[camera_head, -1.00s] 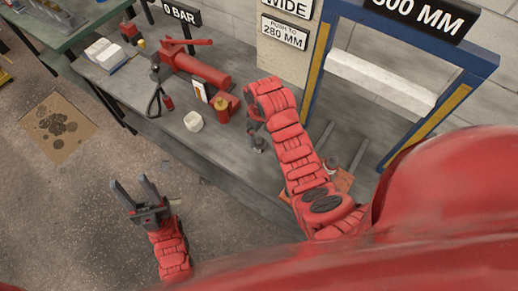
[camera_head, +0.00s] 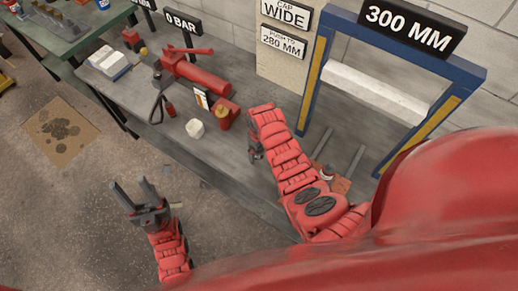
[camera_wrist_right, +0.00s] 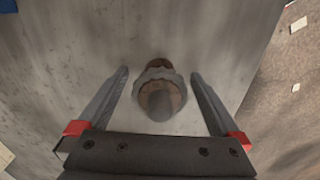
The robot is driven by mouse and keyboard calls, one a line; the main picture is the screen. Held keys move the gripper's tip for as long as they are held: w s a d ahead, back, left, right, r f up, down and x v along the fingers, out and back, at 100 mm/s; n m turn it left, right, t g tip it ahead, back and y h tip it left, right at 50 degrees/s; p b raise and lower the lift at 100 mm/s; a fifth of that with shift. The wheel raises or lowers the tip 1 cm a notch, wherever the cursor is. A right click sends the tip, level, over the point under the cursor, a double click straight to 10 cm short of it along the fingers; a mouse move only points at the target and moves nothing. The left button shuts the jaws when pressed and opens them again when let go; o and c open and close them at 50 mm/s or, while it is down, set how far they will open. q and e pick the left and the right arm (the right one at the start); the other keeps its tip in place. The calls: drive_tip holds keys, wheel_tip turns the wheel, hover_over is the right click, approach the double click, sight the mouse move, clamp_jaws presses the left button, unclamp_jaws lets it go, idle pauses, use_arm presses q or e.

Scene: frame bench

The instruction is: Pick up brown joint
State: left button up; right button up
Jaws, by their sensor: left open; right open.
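The brown joint (camera_wrist_right: 161,92) shows in the right wrist view as a rounded brown piece with a grey collar and a grey end facing the camera. It is on the grey bench top. My right gripper (camera_wrist_right: 160,73) is open, with one finger on each side of the joint and gaps between. In the head view the right gripper (camera_head: 254,151) is small beside its arm, over the bench; I cannot make out the joint there. My left gripper (camera_head: 130,183) is open and empty, over the floor in front of the bench.
The bench (camera_head: 235,170) carries a red pump (camera_head: 195,72), a white cup-like item (camera_head: 195,128) and an open book (camera_head: 108,61). A blue press frame (camera_head: 312,75) stands at the right. The bench's front edge is near my right gripper.

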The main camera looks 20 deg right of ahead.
drive_tip(key=c, duration=1.6)
drive_tip(key=shift+r, duration=0.1)
